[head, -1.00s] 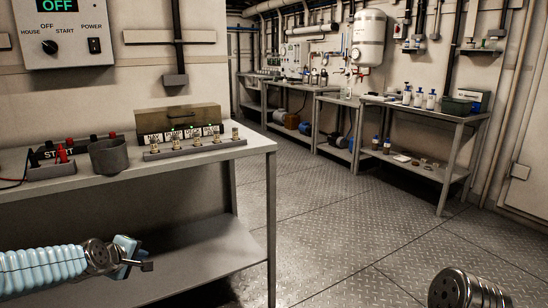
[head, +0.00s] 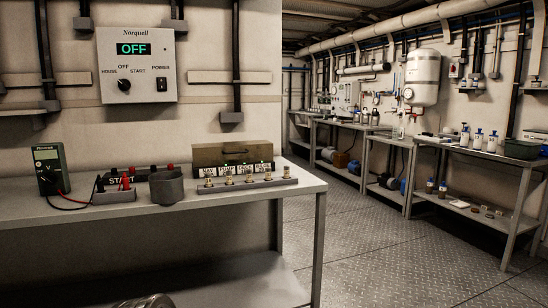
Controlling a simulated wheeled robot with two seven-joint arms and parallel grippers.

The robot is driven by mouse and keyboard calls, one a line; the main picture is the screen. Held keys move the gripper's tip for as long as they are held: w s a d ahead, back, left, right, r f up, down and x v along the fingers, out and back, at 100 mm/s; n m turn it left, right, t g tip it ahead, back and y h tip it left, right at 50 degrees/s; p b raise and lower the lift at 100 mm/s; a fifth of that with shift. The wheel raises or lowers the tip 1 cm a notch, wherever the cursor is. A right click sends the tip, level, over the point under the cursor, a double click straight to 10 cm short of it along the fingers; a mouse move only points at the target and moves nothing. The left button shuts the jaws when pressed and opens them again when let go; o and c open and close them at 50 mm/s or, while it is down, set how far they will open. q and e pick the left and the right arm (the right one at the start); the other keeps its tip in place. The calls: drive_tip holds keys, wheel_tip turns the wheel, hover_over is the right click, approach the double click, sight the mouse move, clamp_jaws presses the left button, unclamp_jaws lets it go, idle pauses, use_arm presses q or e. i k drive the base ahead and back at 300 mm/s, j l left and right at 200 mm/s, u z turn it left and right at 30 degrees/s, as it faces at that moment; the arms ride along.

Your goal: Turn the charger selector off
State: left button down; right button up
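The charger panel (head: 137,68) is a pale Norquell box on the wall at upper left, with a lit display (head: 134,49) reading OFF. Its black round selector knob (head: 124,85) sits at lower left, among the labels HOUSE, OFF and START. A small pale mark shows on the knob's left side, but it is too small to tell its exact setting. A black POWER rocker switch (head: 162,85) is to its right. Neither gripper is in view. Only a rounded metal part of my own arm shows at the bottom edge.
Below the panel, a grey bench (head: 110,207) holds a green multimeter (head: 49,167), a terminal block with leads (head: 114,196), a grey cup (head: 167,187), a brown box (head: 232,154) and a labelled strip of posts (head: 248,182). Open floor (head: 365,255) lies to the right.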

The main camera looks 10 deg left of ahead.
sight(124, 84)
drive_tip(key=u, duration=1.2)
drive_tip(key=i+j+z, duration=0.1)
drive_tip(key=j+z, duration=0.2)
drive_tip(key=j, duration=0.5)
drive_tip(key=j+z, duration=0.25)
drive_tip(key=j, duration=0.55)
